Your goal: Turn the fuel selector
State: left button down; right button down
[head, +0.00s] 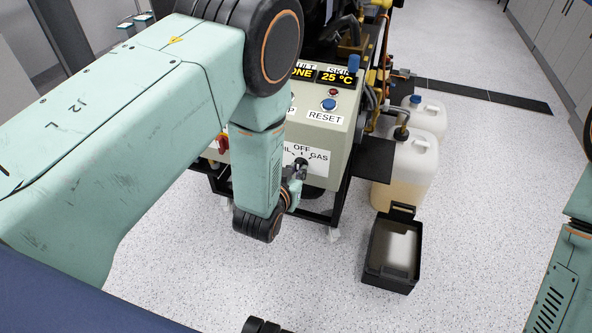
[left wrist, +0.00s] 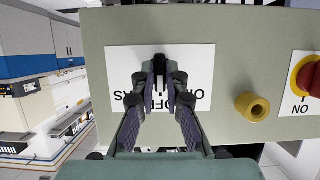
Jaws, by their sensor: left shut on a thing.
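The fuel selector (head: 302,161) is a small dark knob on a white plate (head: 319,168) on the front of the beige control box. The plate reads OFF at the top and GAS at the right, with the left word partly hidden. My left gripper (head: 296,176) reaches it from the front. In the left wrist view the plate is upside down, and my left gripper (left wrist: 160,78) is shut on the selector (left wrist: 159,65). The fingers cover part of the lettering, and I cannot tell exactly where the knob points.
Above the selector are a blue RESET button (head: 328,104) and a display (head: 337,77) reading 25 °C. A yellow knob (left wrist: 252,106) and a red-yellow switch (left wrist: 306,76) sit beside the plate. A canister (head: 410,170) and open black box (head: 393,250) stand on the floor.

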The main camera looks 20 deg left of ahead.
pick_arm(q)
jog(key=c, duration=1.4)
grip_release()
jog(key=shift+v, duration=3.8)
jog(key=shift+f, duration=0.1)
jog(key=s+a+f+g, duration=0.3)
jog(key=s+f+g, duration=0.5)
jog(key=s, duration=0.4)
jog(key=s+a+f+g, duration=0.1)
jog(key=s, duration=0.5)
jog(key=s+a+f+g, duration=0.1)
jog(key=s+f+g, duration=0.1)
jog(key=s, duration=0.4)
jog(key=s+a+f+g, duration=0.1)
jog(key=s+f+g, duration=0.1)
jog(key=s, duration=0.5)
jog(key=shift+a+n, duration=0.15)
jog(key=shift+n, duration=0.25)
